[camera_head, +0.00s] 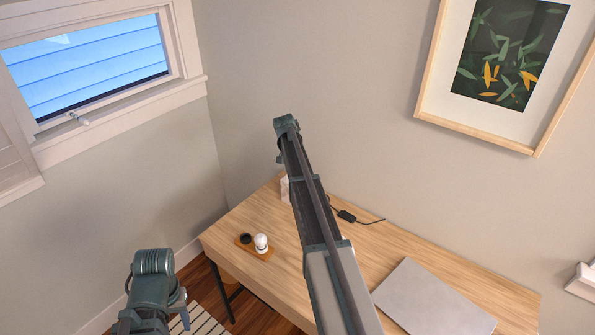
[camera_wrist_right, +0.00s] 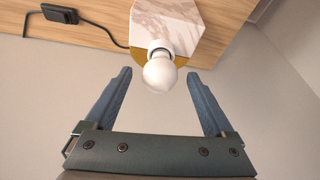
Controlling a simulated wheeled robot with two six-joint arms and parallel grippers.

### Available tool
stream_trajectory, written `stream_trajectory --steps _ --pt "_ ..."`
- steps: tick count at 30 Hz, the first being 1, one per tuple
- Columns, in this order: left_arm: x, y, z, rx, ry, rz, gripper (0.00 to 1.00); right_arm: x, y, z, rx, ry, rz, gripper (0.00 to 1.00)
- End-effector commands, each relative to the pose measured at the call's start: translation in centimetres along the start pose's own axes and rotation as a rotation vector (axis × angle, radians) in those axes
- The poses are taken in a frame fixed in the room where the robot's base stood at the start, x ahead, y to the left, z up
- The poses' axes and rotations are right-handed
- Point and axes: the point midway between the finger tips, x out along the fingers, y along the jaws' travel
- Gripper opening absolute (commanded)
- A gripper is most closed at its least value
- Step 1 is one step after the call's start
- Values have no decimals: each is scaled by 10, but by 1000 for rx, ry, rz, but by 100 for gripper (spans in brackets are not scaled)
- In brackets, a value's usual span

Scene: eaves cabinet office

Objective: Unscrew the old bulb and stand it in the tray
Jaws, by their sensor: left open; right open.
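The old bulb (camera_wrist_right: 160,75) is a round white globe in a white socket on the lamp (camera_wrist_right: 165,25), whose base is a marble block. In the head view the marble lamp block (camera_head: 285,188) shows only partly behind my right arm, and the right gripper is hidden. The small wooden tray (camera_head: 249,249) holds a white bulb (camera_head: 261,241) and a dark round holder (camera_head: 246,238). My left gripper (camera_head: 181,309) is open and empty, low at left.
The wooden desk (camera_head: 400,258) also bears a closed grey laptop (camera_head: 432,298) at right and a black adapter with cable (camera_head: 347,216) near the wall. The desk between tray and front edge is clear. A window and framed picture are on the walls.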

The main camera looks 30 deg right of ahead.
Motion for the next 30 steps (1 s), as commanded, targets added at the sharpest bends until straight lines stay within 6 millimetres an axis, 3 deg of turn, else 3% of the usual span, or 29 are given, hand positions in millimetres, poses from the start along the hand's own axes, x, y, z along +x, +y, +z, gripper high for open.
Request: stream_trajectory --steps 15,25,26,30 --pt "0 0 0 0 0 0 50 1 -8 -2 634 -1 233 88" --pt "0 0 0 0 0 0 50 0 -7 0 705 -1 257 88" --pt "0 0 0 0 0 0 50 0 -7 0 705 -1 257 86" --pt "0 0 0 0 0 0 50 0 -7 0 704 -1 256 61"
